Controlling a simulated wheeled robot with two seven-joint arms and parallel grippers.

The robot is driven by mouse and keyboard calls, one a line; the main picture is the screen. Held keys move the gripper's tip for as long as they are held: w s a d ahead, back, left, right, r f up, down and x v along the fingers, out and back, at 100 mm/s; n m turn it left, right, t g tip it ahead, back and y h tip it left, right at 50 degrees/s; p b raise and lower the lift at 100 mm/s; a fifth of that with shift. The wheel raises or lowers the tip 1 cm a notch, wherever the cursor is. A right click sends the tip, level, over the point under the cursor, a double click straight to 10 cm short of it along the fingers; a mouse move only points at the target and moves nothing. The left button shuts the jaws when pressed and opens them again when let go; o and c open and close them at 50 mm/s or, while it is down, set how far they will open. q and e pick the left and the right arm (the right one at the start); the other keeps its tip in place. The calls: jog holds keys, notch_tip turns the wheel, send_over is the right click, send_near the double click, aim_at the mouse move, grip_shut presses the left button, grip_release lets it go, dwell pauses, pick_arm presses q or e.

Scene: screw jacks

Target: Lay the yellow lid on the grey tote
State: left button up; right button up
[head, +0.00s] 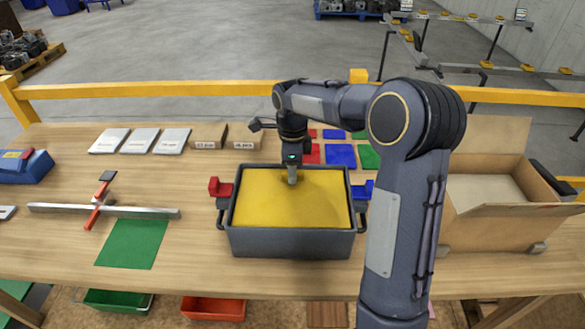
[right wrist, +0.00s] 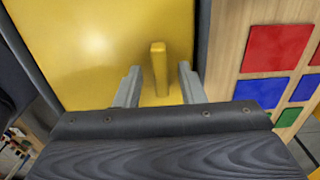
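The grey tote (head: 290,243) stands on the table in the middle of the head view. The yellow lid (head: 258,205) lies within the tote's rim and fills its opening; I cannot tell whether it sits fully flat. My right gripper (head: 292,178) is over the lid's far middle part, pointing down. In the right wrist view the lid (right wrist: 95,40) has an upright yellow handle (right wrist: 158,68). The handle stands between the two fingers of my right gripper (right wrist: 158,88), with gaps showing on both sides. My left gripper is not in view.
A red block (head: 220,188) and a blue block (head: 362,190) flank the tote. An open cardboard box (head: 490,225) stands at right. A metal bar with a red clamp (head: 98,205) and a green mat (head: 133,243) lie left. Coloured squares (head: 341,155) lie behind the tote.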

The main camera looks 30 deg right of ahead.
notch_tip(320, 180, up, 12)
jog(key=s+a+r+n+t+y, duration=0.1)
jog(key=s+n+t+y, duration=0.1)
jog(key=s+n, duration=0.55)
jog(key=s+a+f+n+t+y, duration=0.1)
jog(key=s+a+f+n, duration=0.3)
jog(key=s+n, duration=0.3)
jog(key=s+a+f+n+t, duration=0.2)
jog(key=s+a+f+n, duration=0.2)
jog(key=s+n, duration=0.4)
jog(key=s+a, duration=0.1)
jog(key=s, duration=0.3)
jog(key=shift+s+a+f+t+y, duration=0.2)
jog(key=shift+s+t+y, duration=0.1)
jog(key=shift+y, duration=0.1)
